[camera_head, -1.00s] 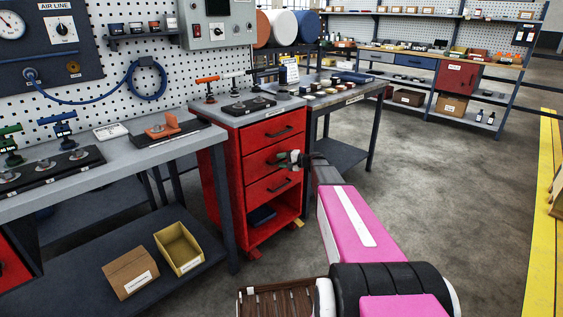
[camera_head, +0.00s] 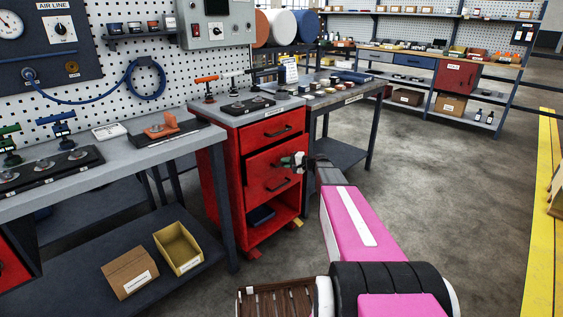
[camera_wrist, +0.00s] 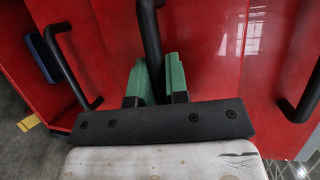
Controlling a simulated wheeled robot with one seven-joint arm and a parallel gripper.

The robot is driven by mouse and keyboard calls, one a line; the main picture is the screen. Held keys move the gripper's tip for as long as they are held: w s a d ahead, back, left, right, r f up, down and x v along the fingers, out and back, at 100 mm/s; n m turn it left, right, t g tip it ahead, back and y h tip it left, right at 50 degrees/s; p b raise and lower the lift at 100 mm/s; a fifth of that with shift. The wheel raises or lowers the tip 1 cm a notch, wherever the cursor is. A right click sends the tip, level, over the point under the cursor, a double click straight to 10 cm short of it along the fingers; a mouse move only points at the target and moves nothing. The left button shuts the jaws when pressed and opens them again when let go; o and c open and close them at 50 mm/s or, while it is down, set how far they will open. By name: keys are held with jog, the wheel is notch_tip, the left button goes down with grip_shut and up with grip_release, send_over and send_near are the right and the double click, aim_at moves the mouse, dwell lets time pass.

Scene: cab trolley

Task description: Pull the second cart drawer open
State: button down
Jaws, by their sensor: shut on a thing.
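The red cart (camera_head: 226,180) stands between the grey workbench and another table. Its second drawer (camera_head: 258,177) sits out a little from the cart, with a dark gap along its upper edge. My gripper (camera_head: 296,161), with green fingertips, is at the front of that drawer. In the wrist view my gripper (camera_wrist: 155,85) is shut on the black bar handle of the second drawer (camera_wrist: 152,40). The handle's lower end is hidden behind the fingers.
Tools on a black tray (camera_head: 247,105) stand on the cart top. A blue item (camera_head: 261,217) lies in the open bottom compartment. The grey workbench (camera_head: 110,175) is on the left, the dark table (camera_head: 345,100) behind on the right. The floor (camera_head: 450,190) to the right is clear.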

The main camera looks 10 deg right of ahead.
jog(key=s+d, duration=0.7)
jog(key=s, duration=0.3)
jog(key=s+d, duration=0.7)
jog(key=s, duration=0.3)
jog(key=shift+d, duration=0.25)
jog(key=c, duration=1.1)
grip_release()
jog(key=v, duration=1)
jog(key=shift+s+d+r, duration=0.1)
jog(key=shift+s+d, duration=0.15)
jog(key=shift+d, duration=0.05)
jog(key=shift+d, duration=0.1)
